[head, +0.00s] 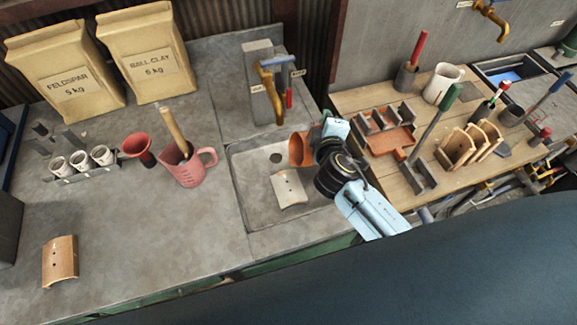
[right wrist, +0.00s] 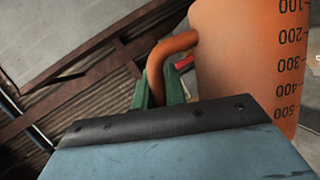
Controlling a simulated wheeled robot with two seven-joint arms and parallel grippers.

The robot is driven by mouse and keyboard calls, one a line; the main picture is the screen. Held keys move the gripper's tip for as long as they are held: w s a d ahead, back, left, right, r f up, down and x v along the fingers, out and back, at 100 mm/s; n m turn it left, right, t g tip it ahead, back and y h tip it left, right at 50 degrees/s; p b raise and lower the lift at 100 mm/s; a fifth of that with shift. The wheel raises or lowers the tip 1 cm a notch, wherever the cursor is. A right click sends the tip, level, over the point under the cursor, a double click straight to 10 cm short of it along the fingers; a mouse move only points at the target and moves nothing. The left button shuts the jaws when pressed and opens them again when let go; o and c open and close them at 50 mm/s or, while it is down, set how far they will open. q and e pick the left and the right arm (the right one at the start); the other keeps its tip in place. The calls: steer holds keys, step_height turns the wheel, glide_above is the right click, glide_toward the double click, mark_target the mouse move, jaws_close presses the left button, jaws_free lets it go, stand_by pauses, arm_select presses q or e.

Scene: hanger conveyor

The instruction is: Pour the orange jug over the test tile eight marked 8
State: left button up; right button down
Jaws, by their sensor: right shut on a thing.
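The orange jug (head: 297,150) is held by my right gripper (head: 322,138) above the sink, on its side with one end toward the left. The right wrist view shows the jug's wall (right wrist: 240,60) with black scale marks, and its handle (right wrist: 160,65) between green fingers. The gripper is shut on the handle. A pale curved test tile (head: 289,188) with small dark holes lies in the sink below the jug. I cannot read a number on it. I see no stream from the jug. My left gripper is not in view.
A brass tap (head: 267,88) stands behind the sink (head: 240,180). A pink jug (head: 190,168) with a stick in it and a red funnel (head: 138,147) stand to the left. Another tile (head: 60,262) lies at lower left. A wooden bench (head: 345,103) with tools is at right.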

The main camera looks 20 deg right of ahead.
steer(key=shift+d+r+m+y+p, duration=0.1)
steer(key=shift+d+m+y+p, duration=0.4)
steer(key=shift+d+m+p, duration=0.4)
steer(key=shift+w+d+f+m+g+y, duration=0.1)
steer(key=shift+d+f+m+g+y, duration=0.1)
steer(key=shift+d+m+y, duration=0.2)
steer(key=shift+d+f+m+g+y, duration=0.1)
steer(key=shift+d+m+g+y, duration=0.1)
steer(key=shift+d+m+y, duration=0.15)
steer(key=shift+d+f+m+y, duration=0.25)
steer(key=shift+f+m+y, duration=0.25)
steer(key=shift+f+m, duration=0.15)
steer(key=shift+d+f+m+y, duration=0.2)
steer(key=shift+f+m+y, duration=0.25)
steer(key=shift+f+m, duration=0.35)
steer(key=shift+m, duration=0.2)
steer(key=shift+y, duration=0.4)
